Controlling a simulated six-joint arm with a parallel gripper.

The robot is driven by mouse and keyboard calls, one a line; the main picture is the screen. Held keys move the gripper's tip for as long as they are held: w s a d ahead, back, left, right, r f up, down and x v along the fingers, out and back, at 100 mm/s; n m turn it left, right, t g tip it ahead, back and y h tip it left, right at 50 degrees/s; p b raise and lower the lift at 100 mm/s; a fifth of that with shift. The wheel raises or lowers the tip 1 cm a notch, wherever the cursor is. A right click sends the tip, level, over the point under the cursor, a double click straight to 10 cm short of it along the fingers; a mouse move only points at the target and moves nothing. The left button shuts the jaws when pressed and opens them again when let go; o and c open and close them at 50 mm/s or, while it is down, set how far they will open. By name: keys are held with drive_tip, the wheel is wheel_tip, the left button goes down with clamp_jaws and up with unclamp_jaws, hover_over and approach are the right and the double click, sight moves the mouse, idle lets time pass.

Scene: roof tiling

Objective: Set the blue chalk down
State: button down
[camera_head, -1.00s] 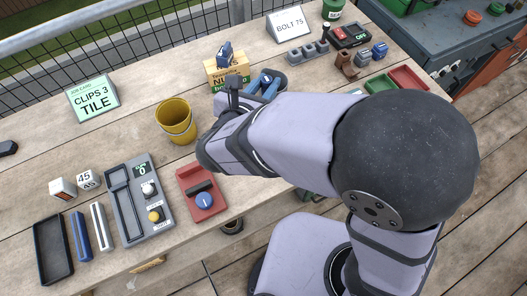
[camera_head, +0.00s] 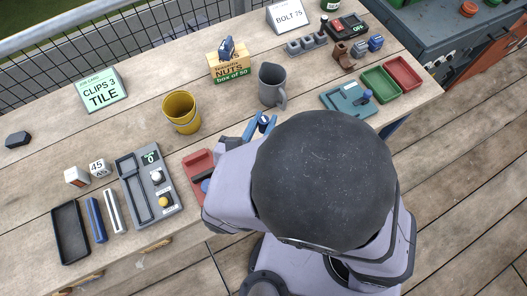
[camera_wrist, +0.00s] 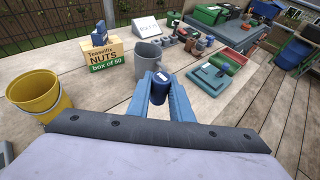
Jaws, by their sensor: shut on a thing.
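My gripper (camera_head: 260,124) is over the middle of the bench, its blue fingers reaching away from my arm. In the wrist view my gripper (camera_wrist: 161,86) is shut on a short dark blue cylinder with a pale patch, apparently the blue chalk (camera_wrist: 159,92). In the head view the chalk (camera_head: 264,119) shows only as a small spot between the fingertips. Its underside is hidden, so I cannot tell whether it touches the bench. The grey mug (camera_head: 270,84) stands just beyond the fingertips. The teal plate with a blue knob (camera_head: 345,99) lies to the right.
A yellow bucket (camera_head: 181,112) and a nuts box (camera_head: 228,64) stand to the left and behind. A red plate (camera_head: 197,163) is partly hidden by my arm. Green (camera_head: 380,84) and red (camera_head: 402,72) trays lie at right. Bare planks lie between bucket and mug.

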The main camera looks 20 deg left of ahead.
drive_tip(key=shift+f, duration=2.8)
drive_tip(key=shift+f, duration=0.1)
drive_tip(key=shift+f, duration=3)
drive_tip(key=shift+f, duration=0.1)
drive_tip(key=shift+f+p, duration=0.4)
drive_tip(key=shift+f, duration=1.4)
drive_tip(key=shift+f, duration=0.1)
drive_tip(key=c, duration=1.6)
unclamp_jaws()
drive_tip(key=shift+s, duration=0.1)
